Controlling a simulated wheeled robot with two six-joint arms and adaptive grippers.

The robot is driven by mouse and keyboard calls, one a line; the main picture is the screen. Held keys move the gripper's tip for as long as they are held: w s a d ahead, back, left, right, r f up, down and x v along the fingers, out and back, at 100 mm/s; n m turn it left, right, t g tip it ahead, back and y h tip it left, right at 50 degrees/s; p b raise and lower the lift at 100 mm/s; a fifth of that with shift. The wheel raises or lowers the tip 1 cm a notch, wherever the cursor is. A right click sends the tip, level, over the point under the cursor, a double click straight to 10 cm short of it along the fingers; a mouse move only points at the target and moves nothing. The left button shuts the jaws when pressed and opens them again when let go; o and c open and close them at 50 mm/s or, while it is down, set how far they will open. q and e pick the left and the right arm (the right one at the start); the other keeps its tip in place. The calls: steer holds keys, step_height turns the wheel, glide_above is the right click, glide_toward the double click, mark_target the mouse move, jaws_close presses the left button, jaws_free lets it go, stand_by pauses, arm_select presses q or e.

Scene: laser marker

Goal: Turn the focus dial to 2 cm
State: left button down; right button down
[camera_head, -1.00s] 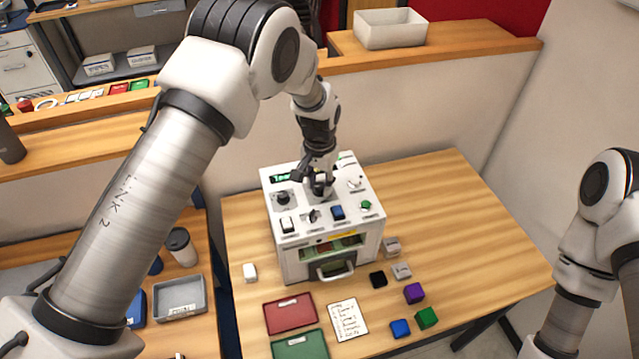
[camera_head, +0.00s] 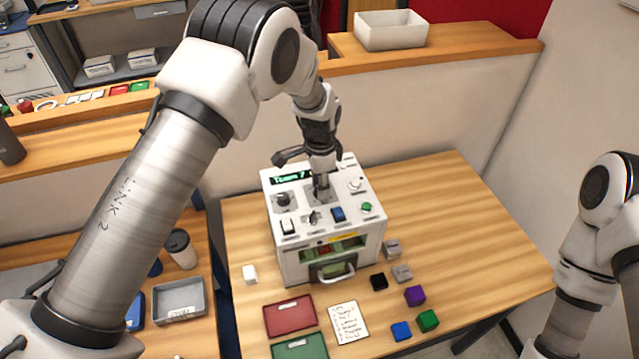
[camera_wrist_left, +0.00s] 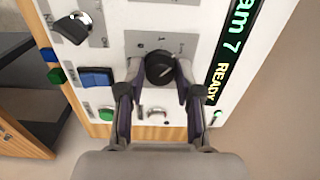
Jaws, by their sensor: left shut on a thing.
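The white laser marker box (camera_head: 374,232) stands on the wooden table. A black round dial (camera_wrist_left: 158,68) sits on a grey plate in the middle of its top panel. My left gripper (camera_head: 321,196) points down onto this dial. In the left wrist view its fingers (camera_wrist_left: 160,78) are closed on the dial's two sides. The small marks around the dial are too blurred to read, and its exact setting cannot be told. In the head view the gripper mostly hides the dial. My right arm shows at the right edge, with its gripper out of the picture.
The panel's display (camera_wrist_left: 233,50) shows "READY". Coloured blocks and trays lie before the box; the table's right side is clear.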

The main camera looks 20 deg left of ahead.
arm_select(q)
steer(key=shift+s+f, duration=0.3)
steer(key=shift+f, duration=0.05)
steer(key=c, duration=0.7)
jaws_free()
steer(key=shift+w, duration=0.1)
steer(key=shift+c, duration=0.2)
steer(key=shift+w+d, duration=0.15)
steer(key=shift+w, duration=0.05)
step_height(320, 180, up, 12)
